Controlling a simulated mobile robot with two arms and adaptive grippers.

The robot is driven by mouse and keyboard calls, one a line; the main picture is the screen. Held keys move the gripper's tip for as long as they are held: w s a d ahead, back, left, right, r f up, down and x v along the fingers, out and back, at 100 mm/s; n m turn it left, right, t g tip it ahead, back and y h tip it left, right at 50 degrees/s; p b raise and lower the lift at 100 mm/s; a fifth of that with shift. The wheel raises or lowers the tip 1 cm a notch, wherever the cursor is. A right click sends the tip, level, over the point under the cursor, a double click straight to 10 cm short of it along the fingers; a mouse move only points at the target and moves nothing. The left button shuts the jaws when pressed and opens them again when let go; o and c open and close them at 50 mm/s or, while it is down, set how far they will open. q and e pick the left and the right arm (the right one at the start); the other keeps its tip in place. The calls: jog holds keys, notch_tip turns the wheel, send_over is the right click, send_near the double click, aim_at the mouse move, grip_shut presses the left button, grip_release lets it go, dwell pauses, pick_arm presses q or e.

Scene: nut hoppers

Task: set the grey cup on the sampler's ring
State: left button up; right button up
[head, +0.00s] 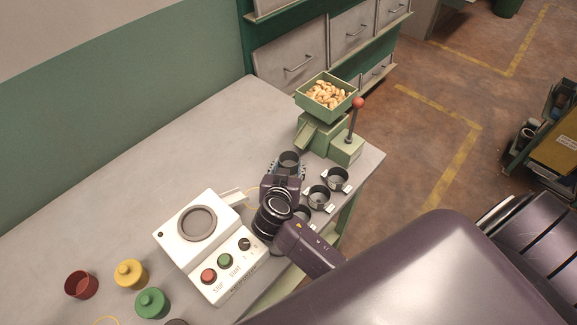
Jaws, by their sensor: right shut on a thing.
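My right gripper (288,168) reaches over the table from the lower right, its fingers shut on a dark grey cup (289,158). The cup looks upright, open end up; its lower part is hidden by the gripper. It is in front of the hopper's green chute, and I cannot tell whether it touches the table. The white box (179,233), with a round grey ring (197,223) on top and red and green buttons, looks like the sampler. The ring is empty, to the left of my gripper. My left gripper is not in view.
The green hopper (313,132) holds nuts and has a red-knobbed lever (353,120). Small dark cups (337,179) stand in a row right of my gripper. The table's back left is clear.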

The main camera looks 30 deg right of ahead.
jog(key=shift+f, duration=0.2)
jog(key=o, duration=0.9)
jog(key=shift+o, duration=0.2)
jog(key=shift+r, duration=0.15)
jog(key=shift+r, duration=0.2)
jog(key=b+v, duration=0.1)
jog(key=v, duration=0.9)
jog(key=shift+s+a+b, duration=0.2)
jog(key=shift+s+b, duration=0.1)
jog(key=shift+s, duration=0.05)
jog(key=shift+s+a+r, duration=0.3)
jog(key=shift+s+r, duration=0.05)
jog(key=shift+s, duration=0.05)
